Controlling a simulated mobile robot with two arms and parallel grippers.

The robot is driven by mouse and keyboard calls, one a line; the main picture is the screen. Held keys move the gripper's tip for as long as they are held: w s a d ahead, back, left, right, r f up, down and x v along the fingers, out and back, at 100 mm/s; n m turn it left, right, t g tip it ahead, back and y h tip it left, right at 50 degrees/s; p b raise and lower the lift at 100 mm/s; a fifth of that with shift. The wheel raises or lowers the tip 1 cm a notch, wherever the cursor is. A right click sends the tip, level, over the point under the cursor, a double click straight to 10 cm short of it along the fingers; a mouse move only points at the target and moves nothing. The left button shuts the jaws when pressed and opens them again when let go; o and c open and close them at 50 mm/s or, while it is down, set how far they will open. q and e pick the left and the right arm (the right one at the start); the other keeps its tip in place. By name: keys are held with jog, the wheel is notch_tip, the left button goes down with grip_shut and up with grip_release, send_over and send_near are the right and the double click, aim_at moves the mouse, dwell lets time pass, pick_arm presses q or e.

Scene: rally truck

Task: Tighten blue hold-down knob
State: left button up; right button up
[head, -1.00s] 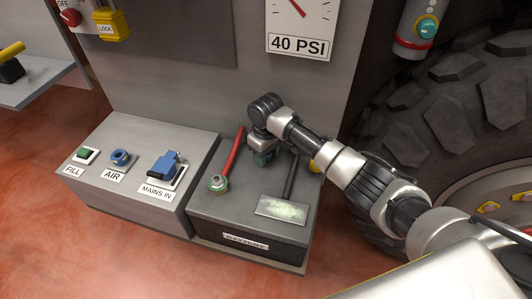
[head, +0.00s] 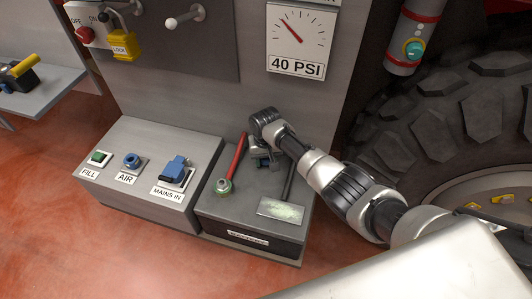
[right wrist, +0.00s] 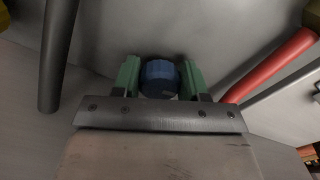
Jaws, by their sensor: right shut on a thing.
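The blue hold-down knob (right wrist: 160,75) is a short ribbed blue cylinder. In the right wrist view it sits between the two green fingers of my right gripper (right wrist: 160,84), one finger on each side. The gripper is shut on it. In the head view my right gripper (head: 263,158) points down over the back part of the dark battery (head: 215,206), near the grey panel. There the gripper mostly hides the knob. My left gripper is not in view.
A red cable (head: 237,157) runs to a round green-topped terminal left of the gripper. A grey box with a blue MAINS IN plug (head: 175,168) stands left. A large tyre (head: 450,120) is at right.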

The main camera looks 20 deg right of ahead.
jog(key=shift+w+r+m+p, duration=0.15)
jog(key=shift+m+p, duration=0.3)
jog(key=shift+m, duration=0.45)
jog(key=o, duration=0.9)
jog(key=shift+o, duration=0.2)
notch_tip(320, 180, up, 11)
jog(key=p, duration=0.1)
jog(key=shift+p, duration=0.3)
jog(key=shift+f, duration=0.2)
